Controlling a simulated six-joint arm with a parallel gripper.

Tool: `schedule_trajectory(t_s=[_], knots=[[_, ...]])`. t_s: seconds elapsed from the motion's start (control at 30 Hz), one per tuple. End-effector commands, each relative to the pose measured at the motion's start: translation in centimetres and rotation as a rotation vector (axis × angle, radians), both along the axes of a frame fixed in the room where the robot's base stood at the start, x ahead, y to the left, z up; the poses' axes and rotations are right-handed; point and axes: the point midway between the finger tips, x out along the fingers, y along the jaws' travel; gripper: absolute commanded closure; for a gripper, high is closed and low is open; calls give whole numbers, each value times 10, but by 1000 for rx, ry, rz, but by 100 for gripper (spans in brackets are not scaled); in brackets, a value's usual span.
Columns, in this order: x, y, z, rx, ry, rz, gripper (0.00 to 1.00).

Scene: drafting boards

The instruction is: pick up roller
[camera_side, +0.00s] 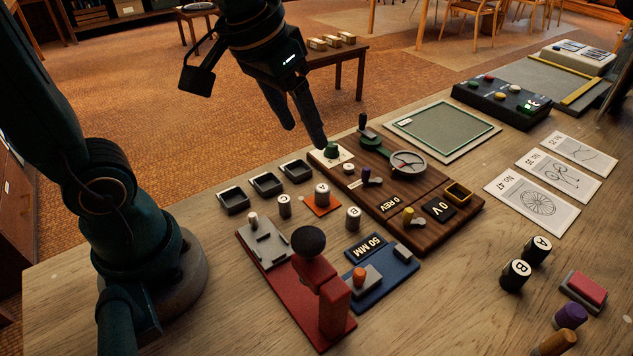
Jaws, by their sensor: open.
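My gripper (305,136) hangs over the back edge of the table, with its two fingers apart and nothing between them. Short cylinders in view include a black one marked A (537,250), a black one marked B (515,275), a purple one (570,316) and a brown one (556,343) at the front right, all far from my gripper.
A wooden panel (440,215) with a dial and levers stands mid-table. A red press (322,300) with a black ball and a blue device (385,285) are in front. Black trays (233,202) line the back left. Drawing cards (532,205) lie right. The front-middle table is clear.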

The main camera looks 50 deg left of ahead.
Motion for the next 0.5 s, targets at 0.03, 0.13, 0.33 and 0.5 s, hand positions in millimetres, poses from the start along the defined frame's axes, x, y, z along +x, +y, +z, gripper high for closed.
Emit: schedule_trajectory(t_s=[0.03, 0.13, 0.33, 0.5], knots=[[11, 2, -8, -3, 39, 12, 31], [30, 6, -25, -9, 103, 33, 31], [55, 13, -69, -19, 236, 67, 31], [58, 17, -101, -24, 326, 79, 31]])
